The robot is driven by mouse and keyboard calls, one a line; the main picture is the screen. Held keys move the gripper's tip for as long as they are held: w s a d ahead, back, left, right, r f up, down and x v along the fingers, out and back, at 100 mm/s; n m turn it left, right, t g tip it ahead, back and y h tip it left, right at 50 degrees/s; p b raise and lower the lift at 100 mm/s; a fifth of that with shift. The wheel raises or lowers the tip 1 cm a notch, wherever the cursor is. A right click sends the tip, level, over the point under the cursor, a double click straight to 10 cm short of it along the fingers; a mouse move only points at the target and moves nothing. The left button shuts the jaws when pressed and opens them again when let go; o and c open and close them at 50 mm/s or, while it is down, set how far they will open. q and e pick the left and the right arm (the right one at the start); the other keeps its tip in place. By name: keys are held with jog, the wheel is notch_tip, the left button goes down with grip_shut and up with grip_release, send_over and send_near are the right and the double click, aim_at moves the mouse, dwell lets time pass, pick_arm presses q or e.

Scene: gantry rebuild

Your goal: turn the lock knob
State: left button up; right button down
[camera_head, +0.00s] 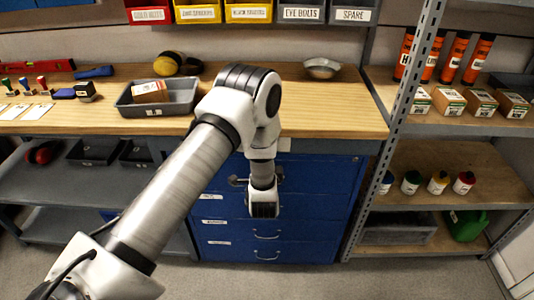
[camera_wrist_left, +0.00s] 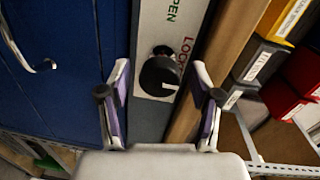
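The lock knob (camera_wrist_left: 160,76) is black and round with a white mark on its right side. It sits on a light plate (camera_wrist_left: 172,30) lettered OPEN and LOCK in the left wrist view; the LOCK lettering is right beside it. My left gripper (camera_wrist_left: 160,88) is open, with one finger to each side of the knob in this view and a visible gap at each. I cannot tell how far it is from the knob in depth. In the head view my left arm reaches to the blue drawer cabinet (camera_head: 322,190) and the knob is not visible. My right gripper is not in view.
A wooden bench top (camera_head: 335,110) runs above the cabinet, with a grey tray (camera_head: 182,104) and a metal bowl (camera_head: 321,68) on it. A drawer handle (camera_wrist_left: 28,55) sticks out left of the knob. A perforated shelf post (camera_head: 408,100) stands to the right.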

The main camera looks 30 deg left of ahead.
pick_arm(q)
jog(key=v, duration=1.2)
jog(key=shift+a, duration=0.1)
jog(key=s+d+f+n+g+h, duration=0.2)
jog(key=s+f+n+g+h, duration=0.35)
jog(key=s+f, duration=1.05)
jog(key=s+d+f+n+g+h, duration=0.2)
jog(key=s+g, duration=0.2)
jog(key=s, duration=0.1)
jog(key=s+d+f+n+g+h, duration=0.1)
jog(key=s+d+n+g+h, duration=0.1)
jog(key=s+g, duration=0.3)
jog(key=shift+s+d+f+n, duration=0.45)
jog(key=shift+s+d, duration=0.15)
jog(key=shift+d, duration=0.15)
